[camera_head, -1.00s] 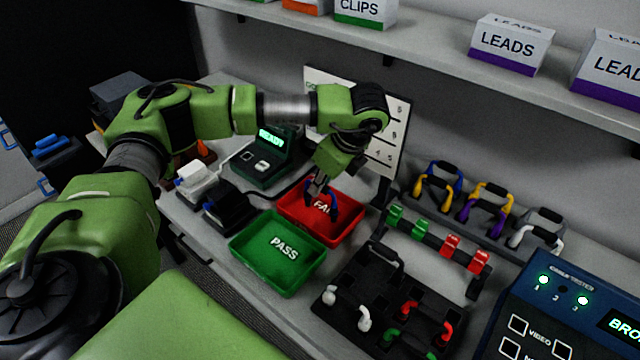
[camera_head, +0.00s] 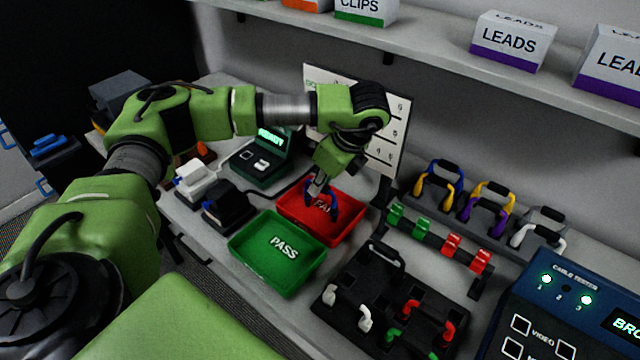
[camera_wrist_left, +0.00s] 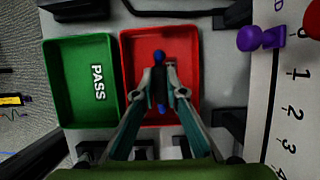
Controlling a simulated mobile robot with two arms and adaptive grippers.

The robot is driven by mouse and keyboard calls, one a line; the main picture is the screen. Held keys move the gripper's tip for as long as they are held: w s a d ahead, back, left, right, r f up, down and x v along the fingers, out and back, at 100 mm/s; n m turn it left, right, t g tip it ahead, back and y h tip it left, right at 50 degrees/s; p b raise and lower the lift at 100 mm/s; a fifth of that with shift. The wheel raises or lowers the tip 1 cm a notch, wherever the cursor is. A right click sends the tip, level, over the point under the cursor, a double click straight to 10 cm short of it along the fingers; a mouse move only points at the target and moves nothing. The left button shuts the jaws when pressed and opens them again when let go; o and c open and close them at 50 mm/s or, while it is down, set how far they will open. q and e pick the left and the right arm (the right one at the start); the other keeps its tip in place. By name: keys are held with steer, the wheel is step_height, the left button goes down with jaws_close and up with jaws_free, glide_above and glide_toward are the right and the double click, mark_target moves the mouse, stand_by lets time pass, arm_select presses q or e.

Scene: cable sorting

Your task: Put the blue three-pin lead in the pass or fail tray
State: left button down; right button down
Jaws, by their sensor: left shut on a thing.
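The blue three-pin lead (camera_head: 334,208) shows as a dark blue arch over the red FAIL tray (camera_head: 349,233). My left gripper (camera_head: 319,194) is shut on the lead, above or just inside that tray. In the left wrist view the fingertips (camera_wrist_left: 160,92) close around the blue lead (camera_wrist_left: 158,58), with the red tray floor (camera_wrist_left: 135,60) behind it. I cannot tell whether the lead touches the floor. The green PASS tray (camera_head: 262,276) stands beside the red one and is empty. My right gripper is not in view.
A black rack (camera_head: 345,290) with white, red and green leads is at front right. Blue, yellow-purple and white leads stand at the back right. A READY device (camera_head: 262,160) and a number board (camera_head: 392,150) stand behind the trays.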

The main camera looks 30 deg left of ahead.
arm_select(q)
steer(key=c, duration=1.4)
jaws_free()
steer(key=shift+r, duration=0.15)
steer(key=shift+r+p, duration=1.8)
steer(key=shift+r, duration=2.1)
